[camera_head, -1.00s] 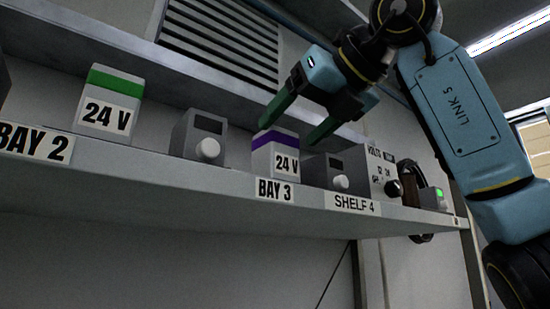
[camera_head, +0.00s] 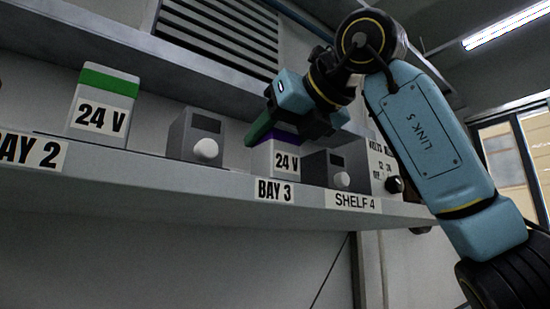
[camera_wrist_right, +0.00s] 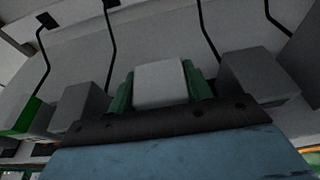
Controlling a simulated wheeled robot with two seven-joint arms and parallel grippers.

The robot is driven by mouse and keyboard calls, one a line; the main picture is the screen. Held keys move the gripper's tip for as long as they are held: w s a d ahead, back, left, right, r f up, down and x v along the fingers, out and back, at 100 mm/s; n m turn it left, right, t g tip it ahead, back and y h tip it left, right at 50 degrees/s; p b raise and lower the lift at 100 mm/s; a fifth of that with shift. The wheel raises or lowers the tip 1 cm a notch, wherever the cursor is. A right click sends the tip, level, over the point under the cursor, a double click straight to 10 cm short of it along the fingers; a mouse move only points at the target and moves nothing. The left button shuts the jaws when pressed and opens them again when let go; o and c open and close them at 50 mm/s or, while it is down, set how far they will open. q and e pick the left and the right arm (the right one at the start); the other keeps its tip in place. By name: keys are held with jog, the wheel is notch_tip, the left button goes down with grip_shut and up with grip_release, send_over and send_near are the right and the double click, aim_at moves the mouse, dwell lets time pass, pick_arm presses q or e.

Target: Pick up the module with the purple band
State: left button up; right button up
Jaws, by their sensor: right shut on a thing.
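The module with the purple band (camera_head: 285,160) stands upright on the shelf above the BAY 3 label, with "24 V" on its front. In the right wrist view its pale top (camera_wrist_right: 160,82) fills the space between the green fingers. My right gripper (camera_head: 275,132) is over the module from above and shut on it; its fingers hide much of the purple band. The other module, with a green band (camera_head: 105,82) and "24 V", stands on the shelf at the left above BAY 2. My left gripper is not in view.
The shelf (camera_head: 230,182) runs across the view. A grey box with a white knob (camera_head: 195,137) stands left of the module, and another grey box (camera_head: 325,170) stands close on its right. A VOLTS panel (camera_head: 383,165) is further right. A vent (camera_head: 220,35) is above.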

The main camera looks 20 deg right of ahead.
jog(key=shift+c, duration=1.2)
jog(key=shift+r, duration=0.15)
